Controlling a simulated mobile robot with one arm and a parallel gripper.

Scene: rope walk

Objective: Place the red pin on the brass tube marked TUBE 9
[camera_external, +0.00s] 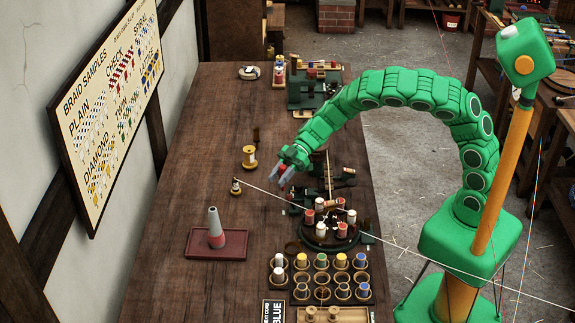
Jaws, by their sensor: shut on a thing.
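My green gripper (283,180) hangs above the table, at the middle of the picture. It is shut on a small red piece, the red pin (283,171), mostly hidden between the fingers. A dark rack with rows of brass tubes (322,294) stands nearer the camera, below and to the right of the gripper. Several tubes hold white, yellow, green or blue pins; others look empty. No tube number is readable, so I cannot tell which is TUBE 9.
A round braiding stand (322,244) with red and white bobbins stands between gripper and rack. A grey-and-red cone (216,230) stands on a dark red tray (196,250) at left. A yellow spool (249,157) is left of the gripper. The left tabletop (185,165) is mostly clear.

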